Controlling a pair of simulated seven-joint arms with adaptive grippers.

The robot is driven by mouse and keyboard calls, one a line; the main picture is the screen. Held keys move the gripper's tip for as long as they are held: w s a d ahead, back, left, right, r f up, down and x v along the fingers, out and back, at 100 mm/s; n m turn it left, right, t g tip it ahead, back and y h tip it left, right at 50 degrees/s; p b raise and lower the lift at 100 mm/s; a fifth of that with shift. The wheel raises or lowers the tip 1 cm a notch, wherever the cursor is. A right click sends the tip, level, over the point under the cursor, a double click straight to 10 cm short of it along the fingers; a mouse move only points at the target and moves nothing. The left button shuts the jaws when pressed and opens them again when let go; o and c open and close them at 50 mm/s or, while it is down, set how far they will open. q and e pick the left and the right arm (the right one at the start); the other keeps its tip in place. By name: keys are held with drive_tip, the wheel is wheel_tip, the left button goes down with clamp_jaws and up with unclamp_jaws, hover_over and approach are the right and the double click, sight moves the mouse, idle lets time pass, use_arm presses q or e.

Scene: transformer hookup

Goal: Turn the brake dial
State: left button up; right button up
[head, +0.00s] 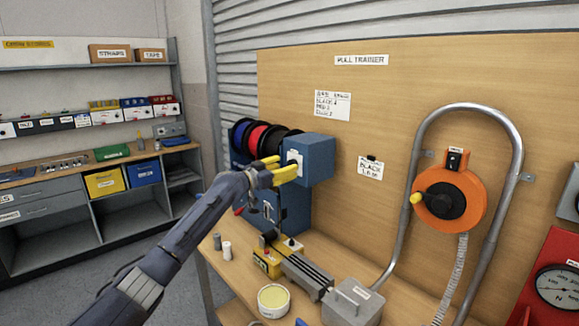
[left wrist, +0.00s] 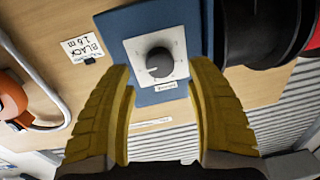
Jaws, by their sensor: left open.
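The brake dial (left wrist: 160,62) is a round black knob on a white plate (left wrist: 174,43), fixed to the face of a blue box (left wrist: 130,22). In the head view the blue box (head: 318,160) stands by the wood panel, its white plate (head: 294,157) partly hidden by my fingers. My left gripper (head: 280,167) is open, its yellow fingers pointing at the plate. In the left wrist view its fingers (left wrist: 160,82) lie to either side of the knob, with visible gaps, and hold nothing. I cannot tell the exact distance to the knob. My right gripper is not in view.
Black, red and blue spools (head: 258,138) sit beside the blue box. Below are a yellow unit (head: 266,262), a grey box (head: 352,304) and a cup (head: 273,300). An orange reel (head: 470,205) and bent metal pipe (head: 520,130) are at the right.

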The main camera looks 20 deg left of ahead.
sight(292, 164)
use_arm(q)
drive_tip(key=shift+x, duration=1.35)
drive_tip(key=shift+o, duration=0.2)
clamp_jaws()
